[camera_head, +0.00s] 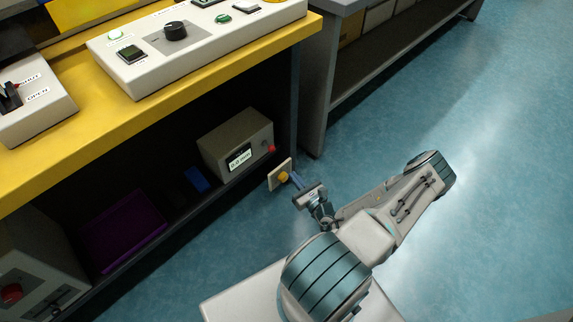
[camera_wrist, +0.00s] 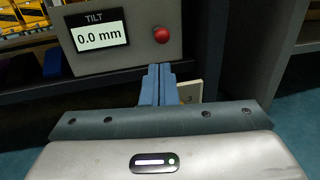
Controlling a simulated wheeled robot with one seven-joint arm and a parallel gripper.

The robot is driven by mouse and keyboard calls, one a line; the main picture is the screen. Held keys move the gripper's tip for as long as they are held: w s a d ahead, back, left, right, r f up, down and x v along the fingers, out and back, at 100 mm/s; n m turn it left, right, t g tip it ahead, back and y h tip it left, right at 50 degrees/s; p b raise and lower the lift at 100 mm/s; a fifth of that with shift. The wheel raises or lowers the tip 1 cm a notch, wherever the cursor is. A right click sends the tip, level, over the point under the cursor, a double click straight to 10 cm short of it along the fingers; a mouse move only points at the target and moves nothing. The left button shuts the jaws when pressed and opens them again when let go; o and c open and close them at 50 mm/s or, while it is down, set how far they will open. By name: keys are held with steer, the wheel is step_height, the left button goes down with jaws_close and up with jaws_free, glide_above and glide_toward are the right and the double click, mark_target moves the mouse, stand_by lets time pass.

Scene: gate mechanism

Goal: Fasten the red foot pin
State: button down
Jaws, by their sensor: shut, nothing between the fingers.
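A red round knob (camera_head: 271,148) sits at the right end of a grey box with a TILT display reading 0.0 mm; it also shows in the wrist view (camera_wrist: 161,34). I cannot tell whether it is the red foot pin; no other red pin shows near my gripper. My gripper (camera_head: 295,179) is shut and empty, its blue fingers (camera_wrist: 157,72) together just below the knob in the wrist view. In the wrist view the fingers hide most of the plate (camera_wrist: 189,91).
The grey TILT box (camera_head: 232,140) stands on the lower shelf under a yellow bench top (camera_head: 200,60). A purple tray (camera_head: 125,230) and a blue block (camera_head: 196,179) lie left of it. A grey bench leg (camera_head: 312,100) stands behind. Open blue floor lies right.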

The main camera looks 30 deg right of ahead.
steer(key=shift+s+d, duration=0.1)
steer(key=shift+s, duration=1.05)
steer(key=a+r+n+g+y+p, duration=0.45)
steer(key=r+n, duration=0.25)
steer(key=r, duration=0.4)
steer(key=a+r+n+g+y+p, duration=0.3)
steer(key=a+r+n+g+p, duration=0.25)
steer(key=r, duration=0.55)
steer(key=a+r+n+g+y+p, duration=0.3)
steer(key=a+r+n+g+y, duration=0.15)
steer(key=r+n, duration=0.5)
steer(key=s+a+r+n+h+p, duration=0.1)
steer(key=s+r+n+h+p, duration=0.3)
steer(key=r, duration=0.8)
steer(key=s+a+r+n+g+h+p, duration=0.1)
steer(key=s+r+n+h+p, duration=0.3)
steer(key=r, duration=0.9)
steer(key=s+a+r+n+h+p, duration=0.2)
steer(key=s+r+n+h+p, duration=0.2)
steer(key=r, duration=0.9)
steer(key=s+h+p, duration=0.1)
steer(key=p, duration=0.2)
steer(key=shift+a+r+n+h+p, duration=0.15)
steer(key=shift+a+n+h+p, duration=0.15)
steer(key=shift+a+p, duration=0.1)
